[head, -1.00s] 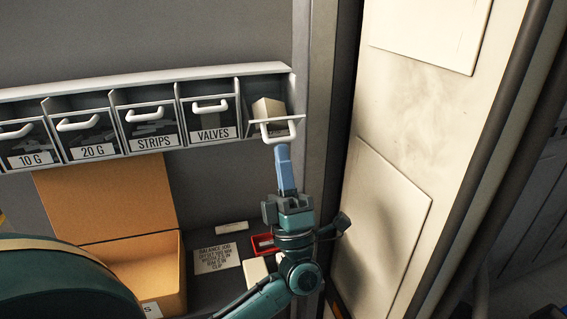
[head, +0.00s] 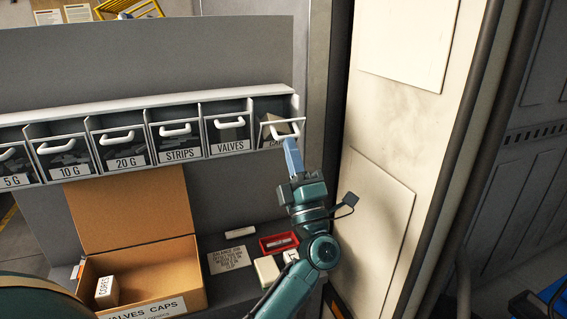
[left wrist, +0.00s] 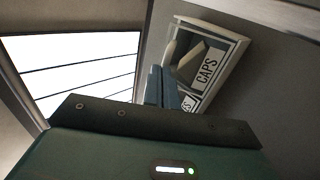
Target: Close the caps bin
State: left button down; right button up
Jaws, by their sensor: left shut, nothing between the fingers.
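The caps bin (head: 268,131) is the rightmost bin of the wall rack in the head view. It is tipped outward, with its white handle at the front and a pale block inside. In the left wrist view the caps bin (left wrist: 234,62) shows its CAPS label. My left gripper (head: 292,145) has its blue fingers shut and empty, with the tips at the bin's front, just below the handle. I cannot tell whether they touch it. In the left wrist view the fingers (left wrist: 163,88) partly cover the bin. My right gripper is not in view.
The valves bin (head: 228,132) and several other bins stand upright to the left. Below are an open cardboard box (head: 195,270), a red tray (head: 279,243) and a paper note (head: 228,259). A pale door panel (head: 390,110) stands close on the right.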

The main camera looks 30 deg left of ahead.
aim_at(288, 127)
pick_arm(q)
jog(key=x, duration=0.3)
jog(key=p+x, duration=0.1)
jog(key=shift+d+r, duration=0.15)
jog(key=shift+r, duration=0.55)
jog(key=shift+r, duration=0.1)
dwell(0.5)
dwell(0.8)
dwell(0.8)
